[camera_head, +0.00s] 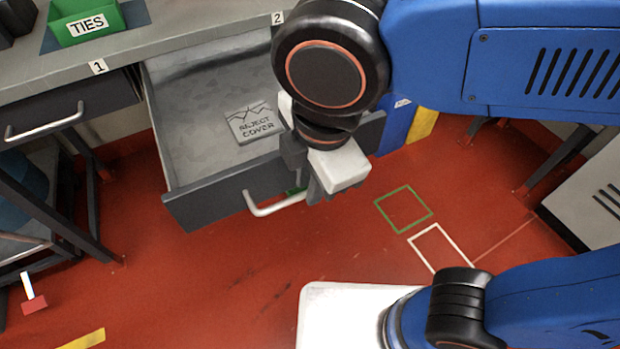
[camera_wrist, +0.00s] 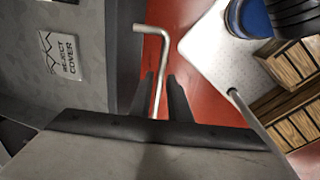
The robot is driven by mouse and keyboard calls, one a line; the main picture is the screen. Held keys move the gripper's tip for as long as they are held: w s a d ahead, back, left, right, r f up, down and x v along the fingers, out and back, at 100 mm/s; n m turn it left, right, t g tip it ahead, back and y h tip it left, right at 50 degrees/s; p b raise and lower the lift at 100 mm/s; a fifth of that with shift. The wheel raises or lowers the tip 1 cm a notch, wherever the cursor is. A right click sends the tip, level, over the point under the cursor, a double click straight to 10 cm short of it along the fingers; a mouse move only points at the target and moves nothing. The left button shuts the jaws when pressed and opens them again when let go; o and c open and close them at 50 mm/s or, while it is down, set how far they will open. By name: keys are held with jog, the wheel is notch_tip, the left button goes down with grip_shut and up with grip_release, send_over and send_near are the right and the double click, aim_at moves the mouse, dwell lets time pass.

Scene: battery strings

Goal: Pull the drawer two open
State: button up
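Drawer two (camera_head: 205,115), under the counter label 2 (camera_head: 277,18), stands pulled out, with its grey inside showing. Its pale bar handle (camera_head: 272,207) is on the dark front panel; it also shows in the wrist view (camera_wrist: 152,29). My gripper (camera_head: 318,190) is at the right part of this handle. In the wrist view, the handle bar runs between the two dark fingers of my gripper (camera_wrist: 162,90). I cannot tell whether the fingers press on it. My arm hides the drawer's right part in the head view.
A plate marked REJECT COVER (camera_head: 252,123) lies in the drawer. A shut drawer (camera_head: 60,110) with its own handle is at left under label 1 (camera_head: 98,66). A green TIES bin (camera_head: 85,22) stands on the counter. Red floor is clear before the drawer. Wooden crates (camera_wrist: 285,70) show in the wrist view.

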jog(key=shift+o, duration=0.7)
notch_tip(320, 180, up, 17)
jog(key=s+d, duration=0.1)
jog(key=s, duration=0.2)
jog(key=shift+d, duration=0.4)
jog(key=shift+w, duration=0.1)
jog(key=w+d+f+m+t, duration=0.1)
jog(key=w+d+f+m, duration=0.95)
jog(key=d, duration=0.25)
jog(key=w+d+f+m+t+h, duration=0.1)
jog(key=d+f+m+t, duration=0.1)
jog(key=d+f+m, duration=1)
jog(key=d+m, duration=0.1)
jog(key=d, duration=0.3)
jog(key=shift+f+m, duration=0.2)
jog(key=shift+m, duration=0.15)
